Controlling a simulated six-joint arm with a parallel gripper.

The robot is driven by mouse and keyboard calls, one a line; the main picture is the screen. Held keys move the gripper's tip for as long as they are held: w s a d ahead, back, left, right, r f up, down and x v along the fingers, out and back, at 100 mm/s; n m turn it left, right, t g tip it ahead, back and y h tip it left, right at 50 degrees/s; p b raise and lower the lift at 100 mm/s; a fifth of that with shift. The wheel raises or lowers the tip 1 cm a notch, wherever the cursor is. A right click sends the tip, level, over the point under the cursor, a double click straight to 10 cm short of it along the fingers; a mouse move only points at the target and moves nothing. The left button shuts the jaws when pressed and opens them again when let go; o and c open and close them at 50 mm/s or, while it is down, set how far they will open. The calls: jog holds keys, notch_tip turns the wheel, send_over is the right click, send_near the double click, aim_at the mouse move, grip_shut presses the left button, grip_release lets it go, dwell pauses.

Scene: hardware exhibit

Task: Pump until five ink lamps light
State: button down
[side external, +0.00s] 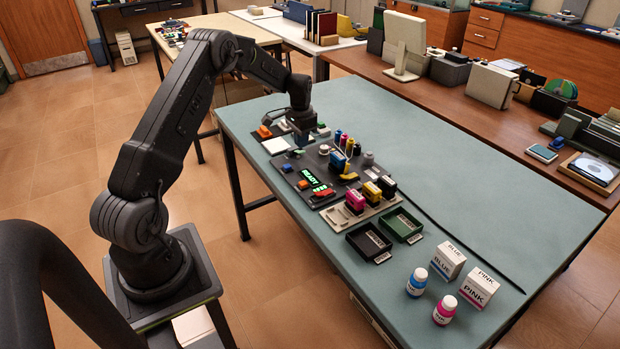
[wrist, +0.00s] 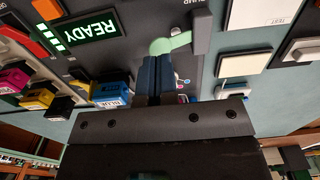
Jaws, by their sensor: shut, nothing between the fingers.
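In the wrist view, my gripper (wrist: 157,62) is shut and empty, its dark blue fingers held together. The fingertips are beside the pale green rounded end of the pump lever (wrist: 181,42), whose arm runs to a grey block. I cannot tell whether they touch. A partly cut-off label reads "PUMP". The green READY display (wrist: 96,26) is lit, with small pale green lit lamps (wrist: 50,37) beside it; their exact number is unclear. In the side view, my gripper (side external: 301,128) is low over the far end of the machine panel, and the READY display (side external: 312,178) glows green.
Black and green trays (side external: 369,241) lie in front. Ink bottles (side external: 445,310) and boxes (side external: 479,287) stand at the table's near end. The table's right side is mostly clear.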

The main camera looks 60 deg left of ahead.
jog(key=shift+f, duration=0.3)
jog(key=shift+f, duration=0.35)
jog(key=shift+f, duration=1.3)
jog(key=shift+r, duration=2.1)
